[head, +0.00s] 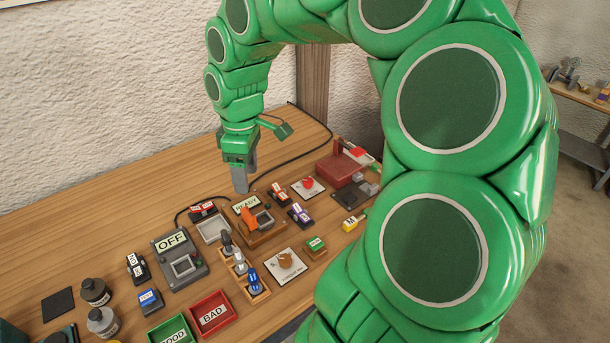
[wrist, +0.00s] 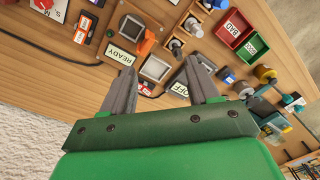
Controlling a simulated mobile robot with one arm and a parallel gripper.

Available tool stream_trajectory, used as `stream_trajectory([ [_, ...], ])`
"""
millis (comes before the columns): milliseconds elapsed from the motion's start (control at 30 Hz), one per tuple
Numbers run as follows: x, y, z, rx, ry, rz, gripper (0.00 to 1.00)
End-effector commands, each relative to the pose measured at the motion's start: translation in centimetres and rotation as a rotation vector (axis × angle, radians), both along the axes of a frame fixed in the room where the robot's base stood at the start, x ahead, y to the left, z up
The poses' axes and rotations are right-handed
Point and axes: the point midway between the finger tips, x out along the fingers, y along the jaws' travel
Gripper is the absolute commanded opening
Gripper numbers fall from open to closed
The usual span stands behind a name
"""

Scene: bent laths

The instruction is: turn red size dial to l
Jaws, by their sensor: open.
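The red size dial (head: 308,183) sits on a small white plate on the bench, right of the READY device in the head view. In the wrist view, the dial (wrist: 42,4) is cut by the top left edge, and letters S and M show on its plate (wrist: 58,12). My gripper (head: 240,187) hangs pointing down above the bench, left of the dial and apart from it. In the wrist view my gripper (wrist: 160,66) has its fingers spread with nothing between them. I cannot tell where the dial's pointer stands.
The READY device (head: 262,226) stands close below my gripper. The OFF box (head: 180,262), an orange dial (head: 285,260) on a white plate, and a red BAD tray (head: 212,314) stand nearer. A red box (head: 338,171) lies beyond the dial. A black cable crosses the bench; its back left is clear.

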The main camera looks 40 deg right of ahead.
Motion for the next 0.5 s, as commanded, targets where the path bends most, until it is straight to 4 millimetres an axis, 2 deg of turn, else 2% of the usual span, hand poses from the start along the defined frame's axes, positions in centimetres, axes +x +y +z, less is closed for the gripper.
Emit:
stream_trajectory([
  [33,1.3,-1.1,-0.6,0.007,-0.003,0.022,0.60],
  [200,4.9,-5.4,-2.3,0.012,-0.025,0.097,0.60],
  [367,7.4,-10.3,-4.8,0.007,-0.034,0.151,0.60],
  [500,8.8,-14.9,-7.4,-0.002,-0.030,0.189,0.60],
])
